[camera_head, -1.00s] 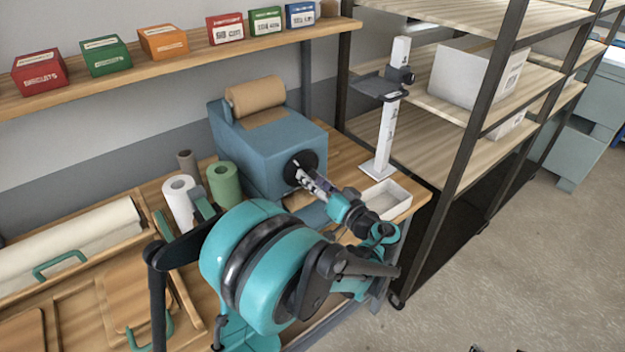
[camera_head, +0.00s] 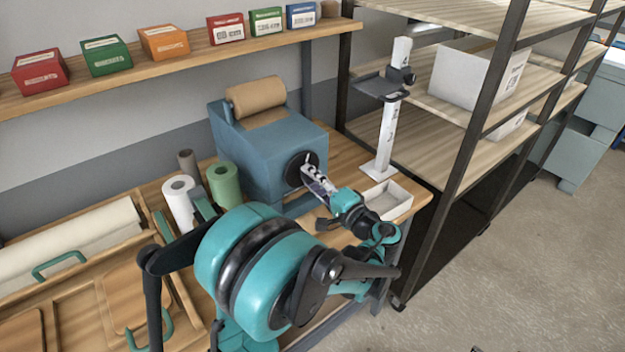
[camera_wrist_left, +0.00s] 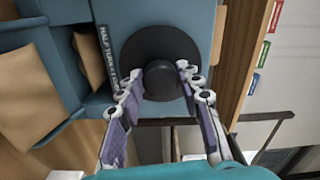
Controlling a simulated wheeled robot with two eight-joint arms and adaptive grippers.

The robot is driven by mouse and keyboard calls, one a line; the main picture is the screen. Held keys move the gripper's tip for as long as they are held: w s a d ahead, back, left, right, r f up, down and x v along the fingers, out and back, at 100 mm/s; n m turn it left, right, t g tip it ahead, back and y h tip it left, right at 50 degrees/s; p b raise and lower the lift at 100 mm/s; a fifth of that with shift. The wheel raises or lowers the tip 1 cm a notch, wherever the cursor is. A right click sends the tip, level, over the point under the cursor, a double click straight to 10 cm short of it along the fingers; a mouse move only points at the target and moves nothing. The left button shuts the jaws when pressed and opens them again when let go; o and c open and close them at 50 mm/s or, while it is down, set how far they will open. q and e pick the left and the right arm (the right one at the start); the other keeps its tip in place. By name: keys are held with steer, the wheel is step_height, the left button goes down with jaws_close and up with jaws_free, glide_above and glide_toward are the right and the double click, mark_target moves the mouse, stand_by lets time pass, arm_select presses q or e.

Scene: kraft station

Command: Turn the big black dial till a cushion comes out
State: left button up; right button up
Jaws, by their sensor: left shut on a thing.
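The big black dial (camera_head: 297,165) is on the front of the blue machine (camera_head: 262,158). It is a round dark disc with a raised knob at its centre (camera_wrist_left: 162,80) in the left wrist view. My left gripper (camera_head: 308,176) reaches it from the front. In the left wrist view its fingers (camera_wrist_left: 161,84) stand on either side of the knob, shut on it. A label beside the dial (camera_wrist_left: 107,58) begins "HALF TURN"; its rest is hidden by a finger. A brown paper roll (camera_head: 257,96) lies on top of the machine.
A small white tray (camera_head: 395,199) and a white stand (camera_head: 386,140) are right of the machine. Paper rolls (camera_head: 223,182) stand left of it. A dark shelf rack (camera_head: 463,145) bounds the bench on the right. Small boxes line the wall shelf (camera_head: 190,60).

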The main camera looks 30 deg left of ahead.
arm_select(q)
steer(key=shift+m, duration=0.8)
steer(key=o, duration=1.2)
steer(key=shift+c, duration=0.2)
steer(key=v, duration=1.2)
